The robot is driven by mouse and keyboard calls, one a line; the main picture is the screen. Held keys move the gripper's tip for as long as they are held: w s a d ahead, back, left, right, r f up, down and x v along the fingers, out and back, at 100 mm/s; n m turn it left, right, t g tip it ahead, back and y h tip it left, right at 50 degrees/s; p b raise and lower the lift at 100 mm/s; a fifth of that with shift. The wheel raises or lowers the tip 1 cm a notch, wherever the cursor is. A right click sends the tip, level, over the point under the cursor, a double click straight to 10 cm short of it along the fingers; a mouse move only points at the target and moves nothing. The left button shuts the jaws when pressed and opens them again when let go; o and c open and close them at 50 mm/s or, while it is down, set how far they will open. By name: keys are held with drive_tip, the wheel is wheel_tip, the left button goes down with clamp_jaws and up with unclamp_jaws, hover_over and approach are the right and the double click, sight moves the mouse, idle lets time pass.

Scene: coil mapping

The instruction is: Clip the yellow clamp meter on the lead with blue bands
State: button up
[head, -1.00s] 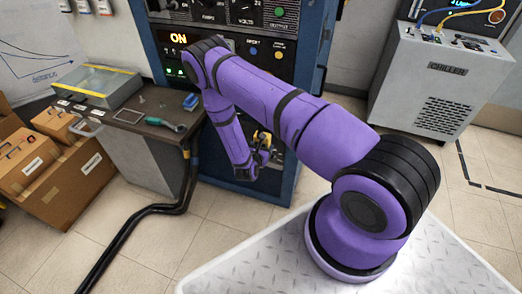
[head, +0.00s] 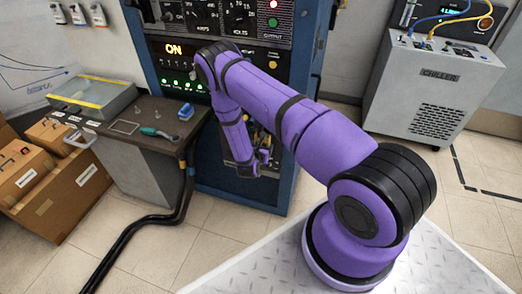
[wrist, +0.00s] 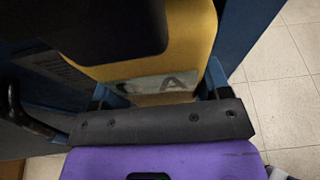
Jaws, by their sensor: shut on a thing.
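My gripper (wrist: 158,90) is shut on the yellow clamp meter (wrist: 192,42), which fills the upper middle of the wrist view. A pale display with a dark "A" shows on the meter's face; a dark shape covers its upper left part. In the head view my gripper (head: 250,165) hangs low in front of the blue cabinet, partly hidden by my arm. Thick black leads (head: 180,205) run down between the cart and the cabinet and along the floor. Small yellow and blue marks show near their top, too small to tell which lead carries which.
A grey cart (head: 140,165) with a green-handled tool and a blue item stands left of the blue cabinet (head: 215,180). Cardboard boxes (head: 60,190) are at the far left. A chiller (head: 425,95) stands at the right. The tiled floor between cabinet and chiller is clear.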

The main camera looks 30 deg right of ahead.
drive_tip(key=shift+f, duration=1.5)
drive_tip(key=o, duration=1.2)
drive_tip(key=shift+c, duration=0.2)
drive_tip(key=v, duration=1.1)
